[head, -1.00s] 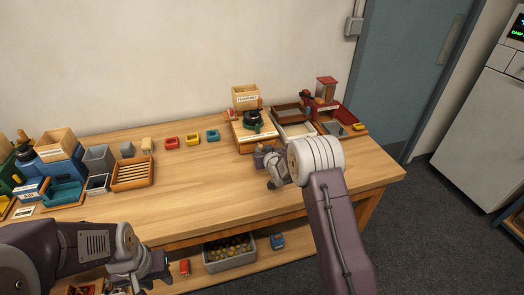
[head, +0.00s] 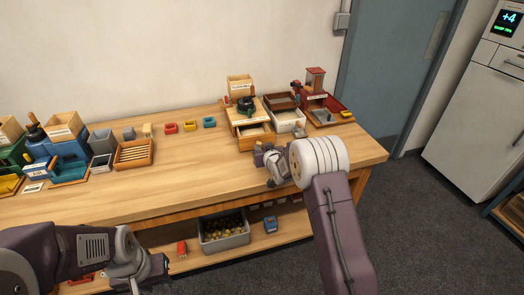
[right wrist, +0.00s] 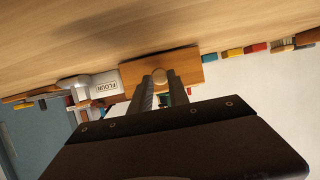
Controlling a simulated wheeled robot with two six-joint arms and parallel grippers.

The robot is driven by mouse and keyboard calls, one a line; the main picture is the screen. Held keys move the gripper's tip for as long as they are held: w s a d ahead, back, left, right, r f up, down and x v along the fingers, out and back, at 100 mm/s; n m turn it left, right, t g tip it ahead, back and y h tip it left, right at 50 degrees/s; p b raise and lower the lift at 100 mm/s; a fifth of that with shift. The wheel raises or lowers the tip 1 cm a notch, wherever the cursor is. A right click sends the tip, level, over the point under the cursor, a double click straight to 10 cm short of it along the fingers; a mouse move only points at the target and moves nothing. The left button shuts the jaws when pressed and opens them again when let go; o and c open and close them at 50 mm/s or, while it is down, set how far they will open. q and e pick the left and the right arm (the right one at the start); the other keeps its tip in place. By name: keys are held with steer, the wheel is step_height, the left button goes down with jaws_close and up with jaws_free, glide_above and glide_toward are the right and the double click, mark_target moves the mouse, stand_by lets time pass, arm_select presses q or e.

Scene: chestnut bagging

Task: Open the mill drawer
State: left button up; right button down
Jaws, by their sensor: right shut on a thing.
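The wooden mill (head: 236,117) stands at the back of the table, right of centre, with a box hopper (head: 240,84) and a dark crank (head: 245,104) on top. Its drawer (head: 256,143) sticks out at the front, and its open top shows in the head view. My right gripper (head: 262,158) is at the drawer front. In the right wrist view, my right gripper (right wrist: 162,92) is shut on the round knob (right wrist: 160,75) of the wooden drawer front (right wrist: 190,69). My left gripper (head: 152,270) is low at the left, away from the mill; its jaws are unclear.
A white bin (head: 288,125), labelled FLOUR in the right wrist view (right wrist: 107,81), stands right beside the drawer. A red machine (head: 316,82) is further right. Small coloured trays (head: 190,126) and a slatted tray (head: 134,154) lie left. The table front is clear.

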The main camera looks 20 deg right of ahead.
steer(key=shift+f, duration=0.35)
steer(key=c, duration=1.4)
jaws_free()
steer(key=shift+o, duration=1.1)
steer(key=shift+r, duration=0.1)
steer(key=v, duration=0.9)
